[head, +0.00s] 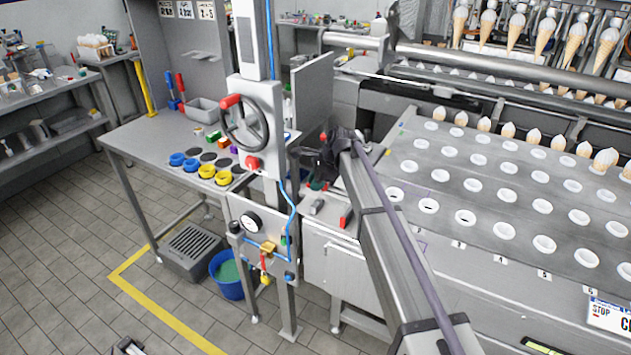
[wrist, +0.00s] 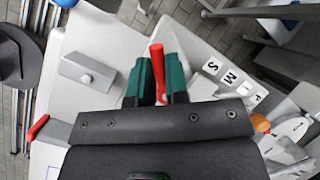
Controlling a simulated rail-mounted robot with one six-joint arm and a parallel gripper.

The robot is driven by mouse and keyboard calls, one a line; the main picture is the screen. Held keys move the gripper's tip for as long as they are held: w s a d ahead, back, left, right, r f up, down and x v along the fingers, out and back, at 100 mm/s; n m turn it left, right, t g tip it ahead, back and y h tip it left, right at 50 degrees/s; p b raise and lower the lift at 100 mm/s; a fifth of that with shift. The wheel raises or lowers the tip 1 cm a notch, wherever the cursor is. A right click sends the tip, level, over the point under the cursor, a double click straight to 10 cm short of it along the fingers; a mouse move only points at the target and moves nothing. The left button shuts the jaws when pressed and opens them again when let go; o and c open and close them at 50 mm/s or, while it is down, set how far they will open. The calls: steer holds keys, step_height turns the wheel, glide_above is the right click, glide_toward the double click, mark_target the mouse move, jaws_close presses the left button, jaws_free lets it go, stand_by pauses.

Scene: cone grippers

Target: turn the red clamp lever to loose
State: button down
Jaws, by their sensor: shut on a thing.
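My gripper (wrist: 160,97) is shut on the red clamp lever (wrist: 157,62), whose narrow red handle stands between the two green fingers in the wrist view. The lever's far end sticks out beyond the fingertips; its base and pivot are hidden, so its exact setting cannot be told. In the head view, my gripper (head: 318,184) is low over the small pale worktop between the wheel column and the cone machine, and the dark wrist covers most of the lever.
Lettered tiles (wrist: 230,78) lie to the right. The handwheel (head: 245,123) column stands close on the left, the holed cone plate (head: 480,180) on the right.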

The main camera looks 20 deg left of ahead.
steer(key=n, duration=0.1)
steer(key=n+g, duration=0.1)
steer(key=n, duration=0.1)
steer(key=d+n, duration=0.1)
steer(key=shift+s+n+g+h, duration=0.3)
steer(key=shift+g, duration=0.1)
steer(key=shift+s+d+n+g+h, duration=0.1)
steer(key=shift+d+n+g+h, duration=0.2)
steer(key=shift+n, duration=0.65)
steer(key=shift+s+d+n+g+h, duration=0.1)
steer(key=shift+n+g+h, duration=0.25)
steer(key=shift+n, duration=0.6)
steer(key=c, duration=1.1)
jaws_free()
steer(key=p+v, duration=0.9)
steer(key=v, duration=0.1)
steer(key=shift+w+d+r+p, duration=0.15)
steer(key=shift+w+r+p, duration=0.1)
steer(key=shift+r+p, duration=0.15)
